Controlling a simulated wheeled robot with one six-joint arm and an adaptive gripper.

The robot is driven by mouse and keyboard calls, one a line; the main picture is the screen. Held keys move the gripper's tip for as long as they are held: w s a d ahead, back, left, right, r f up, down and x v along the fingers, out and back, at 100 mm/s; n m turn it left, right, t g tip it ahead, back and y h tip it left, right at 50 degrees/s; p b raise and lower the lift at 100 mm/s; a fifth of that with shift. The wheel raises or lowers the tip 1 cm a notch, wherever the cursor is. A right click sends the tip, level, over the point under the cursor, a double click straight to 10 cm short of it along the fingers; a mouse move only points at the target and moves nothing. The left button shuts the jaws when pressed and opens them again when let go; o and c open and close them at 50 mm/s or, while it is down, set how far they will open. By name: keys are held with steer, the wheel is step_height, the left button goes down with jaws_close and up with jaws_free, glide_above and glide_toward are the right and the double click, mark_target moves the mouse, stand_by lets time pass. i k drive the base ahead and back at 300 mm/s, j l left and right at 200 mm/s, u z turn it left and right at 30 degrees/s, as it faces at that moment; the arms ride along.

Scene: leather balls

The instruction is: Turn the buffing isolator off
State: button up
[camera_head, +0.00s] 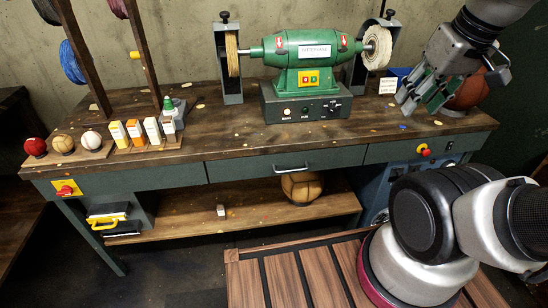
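A red rotary knob on a yellow plate, which looks like the isolator (67,188), is on the front left end of the workbench (230,145). I cannot read its position or any label. A red button with yellow (424,150) is on the bench's right front. My gripper (421,101) hangs over the bench's right end, pointing down, far from the knob at left. Its fingers are seen at an angle; I cannot tell whether they are open.
A brown ball (468,92) is partly hidden behind my gripper. Small balls (63,144) and bottles (135,132) stand on the bench's left, near spool posts (84,55). A tan ball (301,187) sits on the lower shelf. A yellow-handled case (106,217) is below the knob.

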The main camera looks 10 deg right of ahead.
mark_target(66, 190)
steer(key=u, duration=1.55)
steer(key=z, duration=1.5)
steer(key=u, duration=1.5)
steer(key=i+l+u, duration=0.1)
steer(key=i, duration=0.25)
